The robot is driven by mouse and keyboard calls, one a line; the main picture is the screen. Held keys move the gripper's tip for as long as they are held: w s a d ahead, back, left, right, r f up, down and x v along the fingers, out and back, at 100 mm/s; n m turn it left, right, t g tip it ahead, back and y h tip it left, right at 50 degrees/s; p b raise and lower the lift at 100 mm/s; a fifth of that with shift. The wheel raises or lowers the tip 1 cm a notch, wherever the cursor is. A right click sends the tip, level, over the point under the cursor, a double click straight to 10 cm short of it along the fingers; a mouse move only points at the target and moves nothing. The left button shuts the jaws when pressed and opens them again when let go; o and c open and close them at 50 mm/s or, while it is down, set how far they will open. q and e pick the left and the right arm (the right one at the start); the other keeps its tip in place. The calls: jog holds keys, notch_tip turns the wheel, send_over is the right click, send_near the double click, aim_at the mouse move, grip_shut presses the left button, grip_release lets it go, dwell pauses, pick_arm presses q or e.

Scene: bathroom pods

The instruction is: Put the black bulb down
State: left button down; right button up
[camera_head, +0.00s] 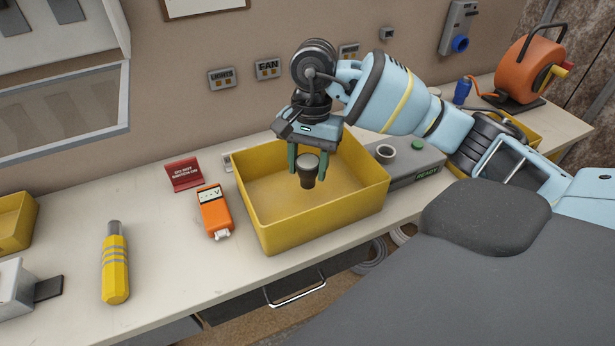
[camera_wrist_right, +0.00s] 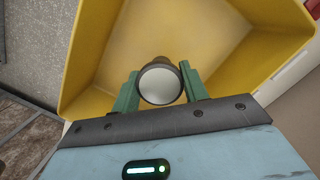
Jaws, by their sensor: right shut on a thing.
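The black bulb (camera_head: 308,173) is a small dark piece with a pale round top. My right gripper (camera_head: 307,168) is shut on it, with a green finger on each side. It hangs over the yellow bin (camera_head: 327,221), which looks empty inside. In the right wrist view the bulb's pale round face (camera_wrist_right: 160,84) sits between the green fingers, with the yellow bin (camera_wrist_right: 90,60) around and beyond it. I cannot tell how far the bulb is above the bin floor. My left gripper is not in view.
A yellow flashlight-like tool (camera_head: 115,268) lies further left. A grey unit marked READY (camera_head: 415,168) is right of the bin. Bare worktop (camera_head: 170,265) lies in front of the meter.

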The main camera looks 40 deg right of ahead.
aim_at(308, 180)
jog(key=shift+f, duration=2.05)
jog(key=shift+f, duration=0.2)
jog(key=o, duration=1.1)
jog(key=r, duration=0.4)
jog(key=d+r, duration=0.1)
jog(key=r, duration=0.3)
jog(key=w+r, duration=0.1)
jog(key=r, duration=0.3)
jog(key=shift+d+r, duration=0.2)
